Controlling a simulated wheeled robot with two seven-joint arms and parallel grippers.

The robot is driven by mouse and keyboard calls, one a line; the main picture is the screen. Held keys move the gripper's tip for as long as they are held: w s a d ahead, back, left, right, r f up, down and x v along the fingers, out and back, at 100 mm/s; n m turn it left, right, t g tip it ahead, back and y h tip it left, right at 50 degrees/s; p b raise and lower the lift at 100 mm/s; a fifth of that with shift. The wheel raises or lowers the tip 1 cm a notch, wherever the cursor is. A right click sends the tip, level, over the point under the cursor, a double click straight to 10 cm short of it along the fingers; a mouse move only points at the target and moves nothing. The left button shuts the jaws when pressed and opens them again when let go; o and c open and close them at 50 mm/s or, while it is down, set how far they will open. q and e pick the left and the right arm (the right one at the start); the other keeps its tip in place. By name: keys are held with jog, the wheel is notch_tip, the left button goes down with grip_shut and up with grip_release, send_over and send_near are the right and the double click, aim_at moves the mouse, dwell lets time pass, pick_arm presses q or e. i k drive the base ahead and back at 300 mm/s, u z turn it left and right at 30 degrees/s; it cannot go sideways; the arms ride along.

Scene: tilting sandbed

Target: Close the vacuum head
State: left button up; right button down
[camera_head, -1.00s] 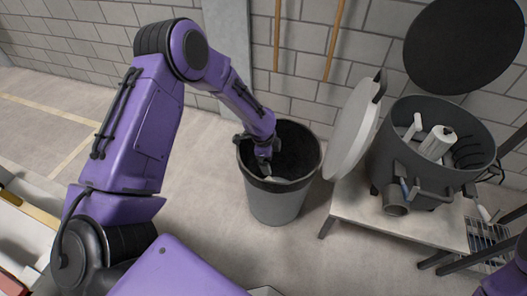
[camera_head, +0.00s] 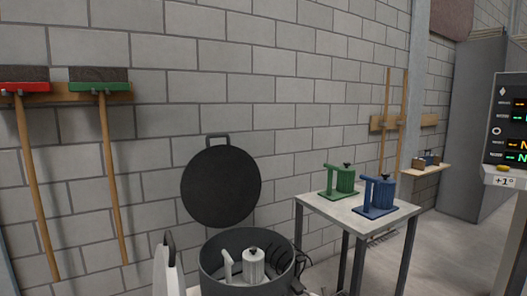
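The grey vacuum drum (camera_head: 247,268) stands at the bottom middle, cut off by the frame's lower edge, with its top open. A white ribbed cylinder (camera_head: 253,265) and a white tube (camera_head: 227,266) show inside it. A round black disc (camera_head: 220,187) with a handle at its top edge stands upright behind the drum, looking like the vacuum head swung open. Neither of my grippers is in view.
A small table (camera_head: 345,208) to the right holds a green device (camera_head: 340,181) and a blue device (camera_head: 378,196). Red and green brooms (camera_head: 98,82) hang on the block wall at left. A display panel (camera_head: 508,130) stands at far right.

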aim_at(221, 186)
jog(key=z, duration=1.4)
jog(key=i, duration=0.4)
jog(key=u, duration=1.75)
jog(key=i, duration=0.45)
jog(key=z, duration=0.1)
jog(key=k, duration=0.1)
jog(key=u, duration=0.05)
